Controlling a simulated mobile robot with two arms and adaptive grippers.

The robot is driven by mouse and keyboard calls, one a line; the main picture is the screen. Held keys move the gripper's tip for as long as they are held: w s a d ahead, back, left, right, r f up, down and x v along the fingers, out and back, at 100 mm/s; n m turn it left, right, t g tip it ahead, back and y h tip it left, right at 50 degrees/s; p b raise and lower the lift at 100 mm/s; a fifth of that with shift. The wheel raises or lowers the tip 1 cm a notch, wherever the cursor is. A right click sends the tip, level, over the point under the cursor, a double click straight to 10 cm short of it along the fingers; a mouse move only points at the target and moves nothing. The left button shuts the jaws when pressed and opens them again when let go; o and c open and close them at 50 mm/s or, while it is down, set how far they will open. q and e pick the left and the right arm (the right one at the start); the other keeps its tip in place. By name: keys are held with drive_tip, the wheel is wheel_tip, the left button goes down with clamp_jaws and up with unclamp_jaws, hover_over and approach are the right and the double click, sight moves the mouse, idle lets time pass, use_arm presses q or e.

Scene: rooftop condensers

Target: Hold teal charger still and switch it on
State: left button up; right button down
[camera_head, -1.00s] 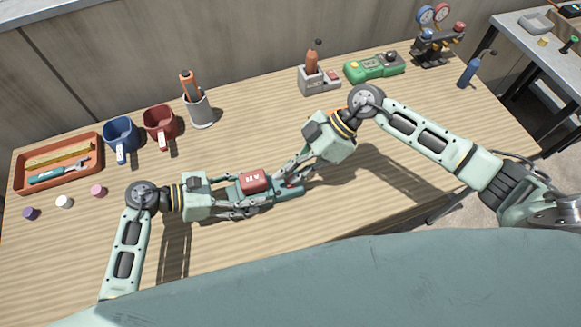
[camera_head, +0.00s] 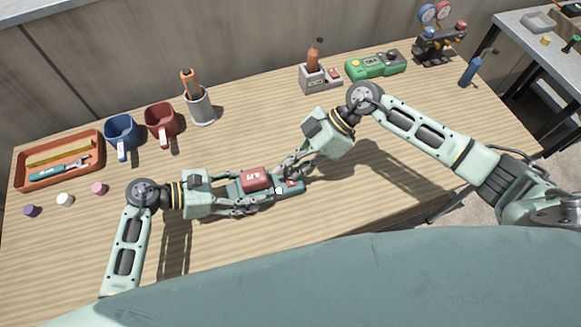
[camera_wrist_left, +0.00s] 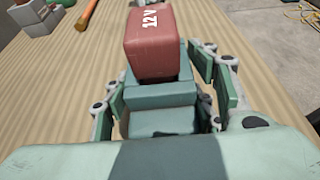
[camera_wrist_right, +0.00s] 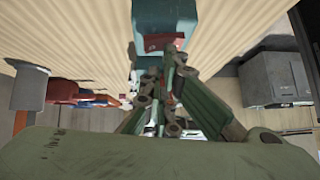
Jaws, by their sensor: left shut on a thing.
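The teal charger (camera_head: 290,188) lies on the wooden bench with a red 12 V battery block (camera_head: 256,179) on it. The block also shows in the left wrist view (camera_wrist_left: 152,45). My left gripper (camera_head: 242,192) is shut around the charger's left part, its fingers along both sides (camera_wrist_left: 172,100). My right gripper (camera_head: 288,168) is at the charger's right end, close behind a small red-marked part and a white spot. In the right wrist view its fingertips (camera_wrist_right: 164,62) are together near the charger's red patch (camera_wrist_right: 160,41). Whether they touch the charger is unclear.
An orange tray (camera_head: 60,160), a blue mug (camera_head: 121,134), a red mug (camera_head: 161,121) and a grey cup with tools (camera_head: 200,108) stand behind at left. A grey holder (camera_head: 318,80) and green device (camera_head: 375,65) stand at the back. The front of the bench is clear.

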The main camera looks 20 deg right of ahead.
drive_tip(key=r, duration=0.4)
drive_tip(key=shift+s+d+r, duration=0.15)
drive_tip(key=shift+d+r, duration=0.1)
drive_tip(key=shift+d, duration=0.1)
drive_tip(key=s+v, duration=0.1)
drive_tip(key=v, duration=0.8)
drive_tip(key=shift+s, duration=0.3)
use_arm(q)
drive_tip(key=o, duration=1.7)
drive_tip(key=shift+o, duration=0.3)
drive_tip(key=o, duration=0.4)
drive_tip(key=shift+c, duration=0.2)
